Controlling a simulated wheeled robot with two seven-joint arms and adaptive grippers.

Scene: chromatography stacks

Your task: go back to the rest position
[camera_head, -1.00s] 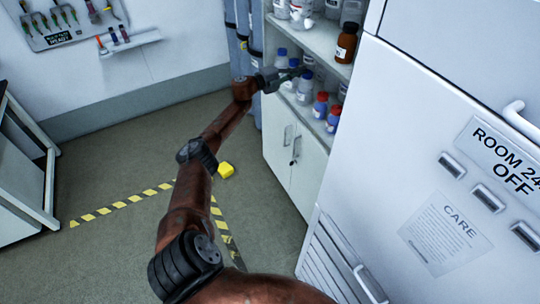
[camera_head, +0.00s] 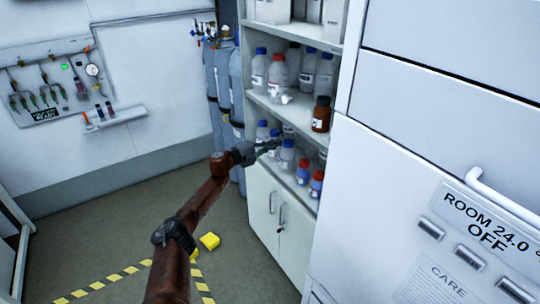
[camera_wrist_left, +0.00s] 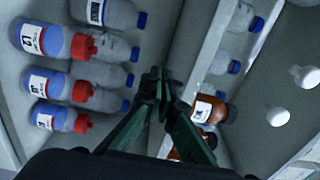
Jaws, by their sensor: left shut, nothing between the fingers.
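My left gripper (camera_head: 272,146) is at the end of a reddish-brown arm that reaches up from the bottom of the head view. It is at the front of the lower open shelf of a white cabinet, by blue-capped bottles (camera_head: 286,155). In the left wrist view its dark green fingers (camera_wrist_left: 160,78) meet at the tips, with nothing between them. Red-capped bottles (camera_wrist_left: 62,80) show left of the fingers and a brown bottle (camera_wrist_left: 208,110) right of them. I cannot tell whether the fingers touch any bottle. My right gripper is not in view.
An amber bottle (camera_head: 321,114) and clear bottles (camera_head: 277,78) stand on the shelf above. A large white appliance (camera_head: 400,190) fills the right side. Grey gas cylinders (camera_head: 222,85) stand left of the cabinet. A yellow object (camera_head: 209,241) lies on the floor near striped tape.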

